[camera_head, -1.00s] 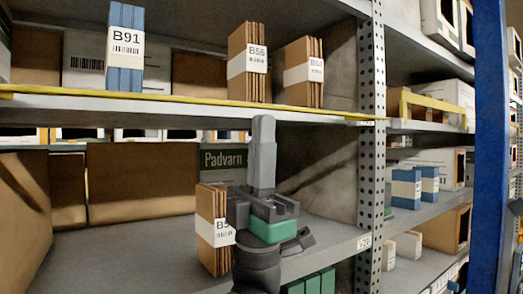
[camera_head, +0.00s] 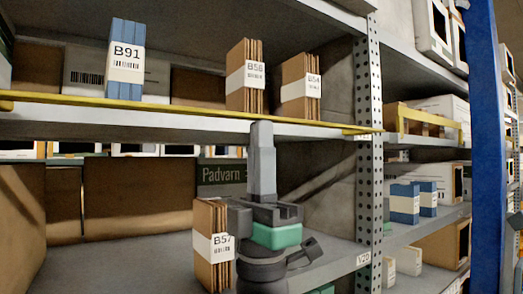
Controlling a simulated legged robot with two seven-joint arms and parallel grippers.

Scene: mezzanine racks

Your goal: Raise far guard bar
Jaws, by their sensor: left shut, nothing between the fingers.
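A long yellow guard bar (camera_head: 200,112) runs along the front edge of the upper shelf, from the left edge of the view to the perforated post. A second, shorter yellow bar (camera_head: 432,118) fronts the shelf in the bay to the right of that post. My left gripper (camera_head: 262,130) points upward in front of the lower shelf. Its fingers are together with nothing between them. Its tip overlaps the long bar's lower edge in the picture; I cannot tell whether it touches. My right gripper is not in view.
A bundle marked B57 (camera_head: 212,245) stands on the lower shelf just left of my gripper. Bundles B91 (camera_head: 126,60), B56 (camera_head: 245,78) and B54 (camera_head: 300,85) stand behind the long bar. The perforated post (camera_head: 368,180) and a blue upright (camera_head: 488,150) stand to the right.

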